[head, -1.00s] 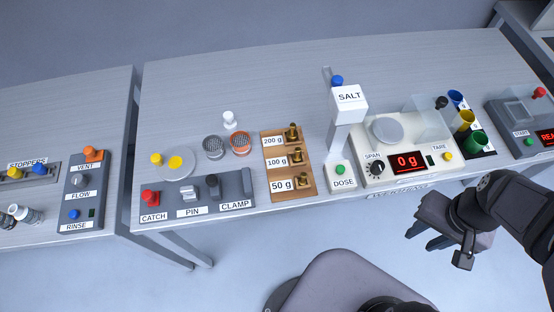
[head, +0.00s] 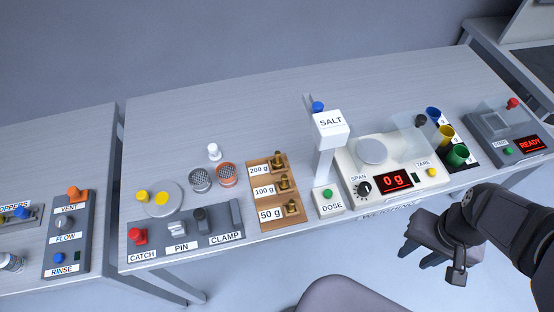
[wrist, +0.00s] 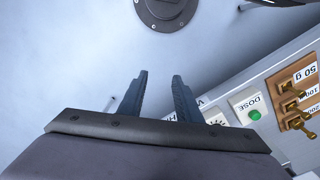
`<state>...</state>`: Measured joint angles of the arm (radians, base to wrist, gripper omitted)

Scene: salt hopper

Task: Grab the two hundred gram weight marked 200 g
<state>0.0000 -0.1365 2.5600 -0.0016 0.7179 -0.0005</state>
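The brass 200 g weight (head: 277,160) stands in the back row of a wooden rack (head: 269,179), beside its "200 g" label. The 100 g weight (head: 283,183) and the 50 g weight (head: 291,208) stand in the rows in front of it. My gripper (head: 431,254) is off the table's front edge, well to the right of the rack. In the wrist view its two fingers (wrist: 161,95) are apart with nothing between them. The rack (wrist: 284,78) shows at that view's right edge, with the brass weights partly cut off or crowded together.
The salt dispenser (head: 329,131) with its DOSE button stands right of the rack, then the scale (head: 394,180) reading 0 g. Two sieve cups (head: 226,176) and the CATCH/PIN/CLAMP panel (head: 190,246) are on the left. A grey seat (head: 350,296) is in front of the table.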

